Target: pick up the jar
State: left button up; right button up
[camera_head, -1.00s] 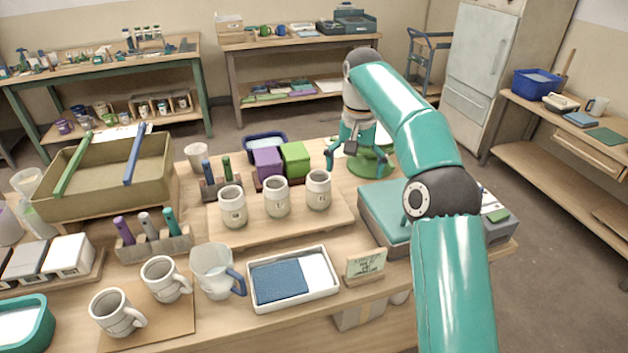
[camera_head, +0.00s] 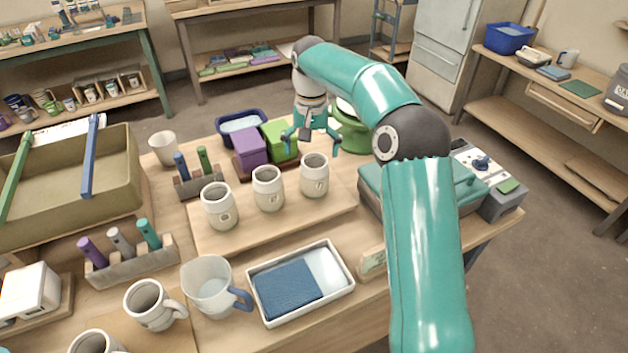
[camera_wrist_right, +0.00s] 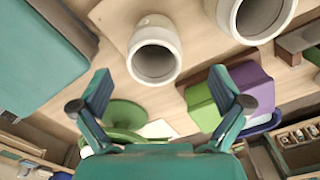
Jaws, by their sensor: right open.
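Three cream jars with open tops stand upright in a row on a wooden board (camera_head: 280,226): a left jar (camera_head: 219,207), a middle jar (camera_head: 268,190) and a right jar (camera_head: 314,177). My right gripper (camera_head: 312,143) is open and empty just behind the right jar, apart from it. In the right wrist view, the right jar (camera_wrist_right: 154,52) lies ahead of the spread fingertips (camera_wrist_right: 160,79). Another jar, the middle one (camera_wrist_right: 255,18), shows at the top right. My left gripper is not in view.
A purple block (camera_head: 222,147) and a green block (camera_head: 278,140) stand left of my right gripper. A green round stand (camera_head: 352,130) is behind it. A teal box (camera_head: 425,188) is to the right. A white tray (camera_head: 300,282) lies in front of the board.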

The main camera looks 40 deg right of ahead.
aim_at(315, 178)
notch_tip(315, 178, down, 4)
jog(key=shift+r, duration=0.1)
jog(key=shift+s+d+f, duration=0.1)
jog(key=shift+d+f, duration=0.1)
jog(key=shift+f, duration=1.1)
jog(key=shift+s+d+f, duration=0.1)
jog(key=shift+d+f, duration=0.1)
jog(key=shift+f, duration=1.05)
jog(key=c, duration=1.4)
